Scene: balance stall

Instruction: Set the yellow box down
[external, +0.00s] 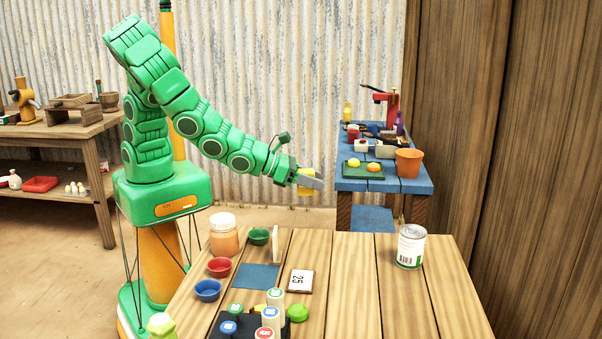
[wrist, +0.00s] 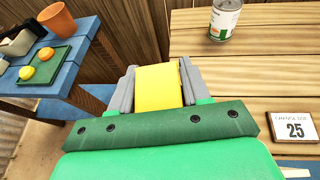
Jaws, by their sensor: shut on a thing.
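The yellow box (wrist: 159,87) is between the two grey fingers of my gripper (wrist: 157,88) in the wrist view. My gripper is shut on it. In the external view my gripper (external: 308,184) is stretched out to the right, and the yellow box (external: 307,192) shows only in part behind a finger. The box appears to be held in the air near the back edge of the wooden table (external: 350,285), apart from its top.
A can (external: 410,247) stands at the table's right. A card marked 25 (external: 300,281), a blue mat (external: 256,276), bowls, a jar (external: 223,236) and several coloured pieces fill its left. The table's middle is clear. A blue side table (external: 352,184) with many items stands behind.

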